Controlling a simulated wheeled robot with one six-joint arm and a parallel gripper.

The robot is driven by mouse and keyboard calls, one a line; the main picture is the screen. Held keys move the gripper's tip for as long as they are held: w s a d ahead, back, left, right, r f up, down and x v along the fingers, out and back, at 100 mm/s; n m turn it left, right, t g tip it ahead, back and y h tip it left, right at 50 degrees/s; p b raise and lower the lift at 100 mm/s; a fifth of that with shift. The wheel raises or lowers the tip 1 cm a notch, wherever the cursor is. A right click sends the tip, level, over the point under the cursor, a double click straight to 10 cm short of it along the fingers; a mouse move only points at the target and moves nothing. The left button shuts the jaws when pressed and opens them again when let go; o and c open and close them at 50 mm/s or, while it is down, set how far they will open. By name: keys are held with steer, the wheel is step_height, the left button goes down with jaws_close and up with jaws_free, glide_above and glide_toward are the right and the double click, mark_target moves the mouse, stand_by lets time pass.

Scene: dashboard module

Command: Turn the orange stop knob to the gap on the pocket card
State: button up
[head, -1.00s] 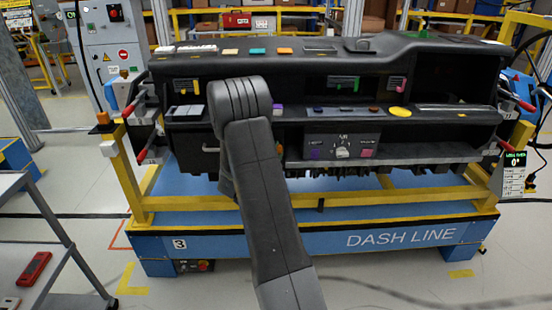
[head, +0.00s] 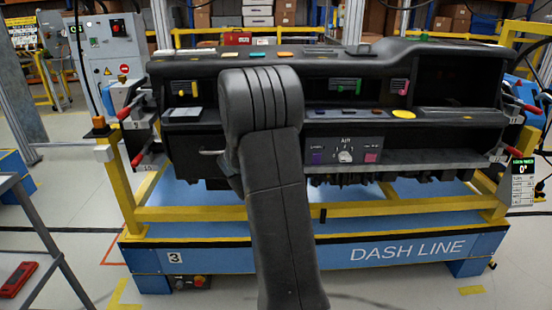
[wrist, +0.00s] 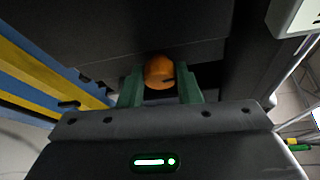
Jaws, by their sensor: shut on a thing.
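The orange stop knob (wrist: 159,71) shows in the wrist view, with a dark mark on its face. My gripper (wrist: 160,88) is shut on it, with one green finger on each side. In the head view my own arm stands in front of the dashboard, and the gripper and knob are hidden there.
The black dashboard (head: 440,140) spans a yellow frame (head: 400,208) on a blue base (head: 330,255). Red-handled clamps (head: 139,160) stand at its ends. A grey cart (head: 45,240) is at the left. The wrist view shows a dark panel (wrist: 110,40) close above the gripper.

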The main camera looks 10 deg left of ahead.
steer(key=shift+f, duration=0.1)
stand_by(0.3)
steer(key=o, duration=0.7)
steer(key=shift+s, duration=0.1)
steer(key=s, duration=0.4)
steer(key=s+a+r, duration=0.1)
steer(key=s, duration=0.4)
steer(key=s+a, duration=0.1)
steer(key=s, duration=0.3)
steer(key=shift+s+r, duration=0.25)
steer(key=shift+r, duration=0.1)
steer(key=shift+w, duration=0.15)
steer(key=w, duration=0.4)
steer(key=w+d+f, duration=0.1)
steer(key=w, duration=0.4)
steer(key=w+d, duration=0.1)
steer(key=w, duration=0.3)
steer(key=shift+w+f, duration=0.2)
steer(key=shift+f, duration=0.05)
